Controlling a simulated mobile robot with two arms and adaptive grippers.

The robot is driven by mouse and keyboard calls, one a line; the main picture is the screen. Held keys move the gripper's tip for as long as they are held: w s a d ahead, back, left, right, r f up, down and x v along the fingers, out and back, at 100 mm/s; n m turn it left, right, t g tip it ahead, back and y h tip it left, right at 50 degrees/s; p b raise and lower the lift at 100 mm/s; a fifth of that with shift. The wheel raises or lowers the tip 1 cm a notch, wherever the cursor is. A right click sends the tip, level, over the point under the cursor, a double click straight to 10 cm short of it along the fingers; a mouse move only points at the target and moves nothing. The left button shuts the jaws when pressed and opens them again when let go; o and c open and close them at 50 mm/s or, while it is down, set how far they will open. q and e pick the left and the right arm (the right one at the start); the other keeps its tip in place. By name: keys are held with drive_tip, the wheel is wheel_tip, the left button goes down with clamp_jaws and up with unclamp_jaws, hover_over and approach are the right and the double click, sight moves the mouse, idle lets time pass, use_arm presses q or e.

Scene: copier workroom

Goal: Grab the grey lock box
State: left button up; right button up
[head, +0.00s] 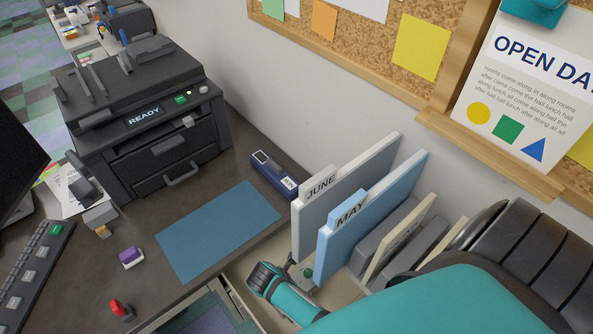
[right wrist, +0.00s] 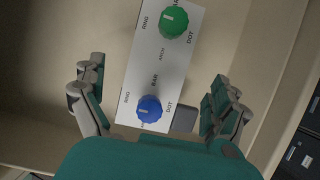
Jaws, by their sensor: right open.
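The grey lock box (right wrist: 160,62) is a pale grey panel with a green dial (right wrist: 174,23) and a blue dial (right wrist: 149,109) in the right wrist view. Words such as RING, BAR and DOT are printed around the dials. My right gripper (right wrist: 158,72) is open, with one finger on each side of the box and visible gaps between. In the head view, only a small part of the box with its green dial (head: 308,272) shows, low beside the blue folder; my right arm and the folders hide the rest. My left gripper is not in view.
A grey JUNE folder (head: 340,190) and a blue MAY folder (head: 375,210) stand upright close to my right arm.

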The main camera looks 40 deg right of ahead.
drive_tip(key=x, duration=0.4)
drive_tip(key=shift+w+f, duration=0.15)
drive_tip(key=shift+f, duration=0.1)
drive_tip(key=shift+c, duration=0.3)
drive_tip(key=c, duration=1.6)
drive_tip(key=shift+w+r, duration=0.1)
drive_tip(key=shift+c, duration=0.6)
drive_tip(key=shift+r, duration=0.1)
